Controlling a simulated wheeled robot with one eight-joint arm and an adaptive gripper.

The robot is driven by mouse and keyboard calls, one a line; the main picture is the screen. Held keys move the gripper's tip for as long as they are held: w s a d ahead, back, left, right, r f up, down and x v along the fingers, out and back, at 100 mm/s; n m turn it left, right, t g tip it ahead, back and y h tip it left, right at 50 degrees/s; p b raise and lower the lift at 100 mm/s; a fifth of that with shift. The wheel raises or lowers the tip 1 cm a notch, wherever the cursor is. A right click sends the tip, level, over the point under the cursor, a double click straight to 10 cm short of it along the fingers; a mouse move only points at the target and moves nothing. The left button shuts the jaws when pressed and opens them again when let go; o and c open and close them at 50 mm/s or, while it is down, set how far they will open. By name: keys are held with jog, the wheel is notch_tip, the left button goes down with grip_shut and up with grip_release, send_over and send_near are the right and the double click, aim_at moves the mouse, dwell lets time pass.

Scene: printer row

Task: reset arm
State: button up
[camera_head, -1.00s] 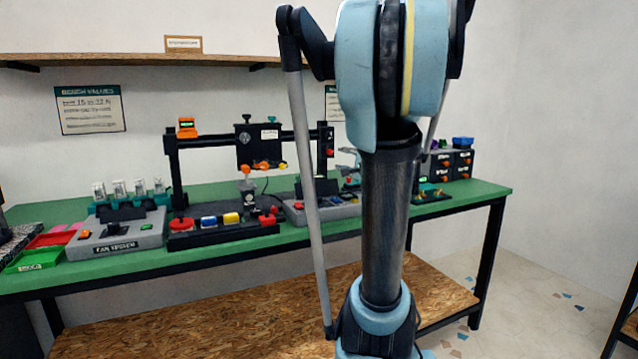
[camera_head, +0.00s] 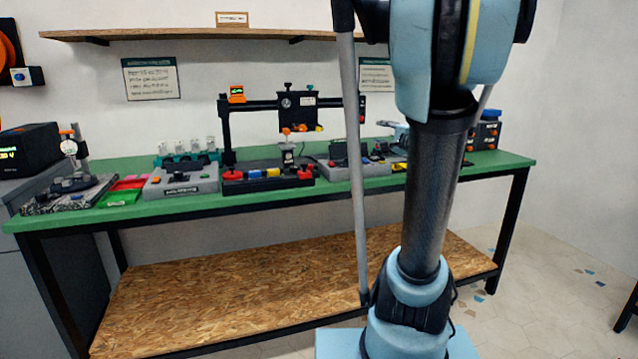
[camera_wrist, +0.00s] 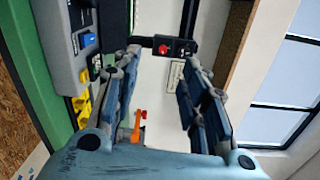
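My gripper (camera_wrist: 161,66) shows in the wrist view with its two blue-grey fingers spread apart. The gap between them is empty. Behind the gap are the wall and a black post with a red button (camera_wrist: 164,49). An orange part (camera_wrist: 139,127) shows low between the fingers. In the head view my arm stands upright at the right, in front of the bench and hiding part of it. My gripper is not visible in that view.
A green-topped bench (camera_head: 70,222) holds a black gantry (camera_head: 226,130), grey control boxes (camera_head: 180,181) and a tray of red, blue and yellow parts (camera_head: 268,185). A wooden shelf (camera_head: 190,32) hangs above. Open floor (camera_head: 560,290) lies to the right.

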jog(key=s+a+f+n+g, duration=0.9)
jog(key=s+a+f+n, duration=0.25)
jog(key=s+f, duration=0.45)
jog(key=s+d+f+n+g+h, duration=0.2)
jog(key=s+d+f+h, duration=0.1)
jog(key=s+f, duration=0.3)
jog(key=s+d+f+n+g+h, duration=0.2)
jog(key=s+d+f, duration=0.3)
jog(key=s, duration=0.5)
jog(key=shift+d+f+g+h, duration=0.2)
jog(key=shift+f+g+h, duration=0.2)
jog(key=shift+g, duration=0.3)
jog(key=shift+w+f, duration=0.15)
jog(key=shift+w, duration=0.25)
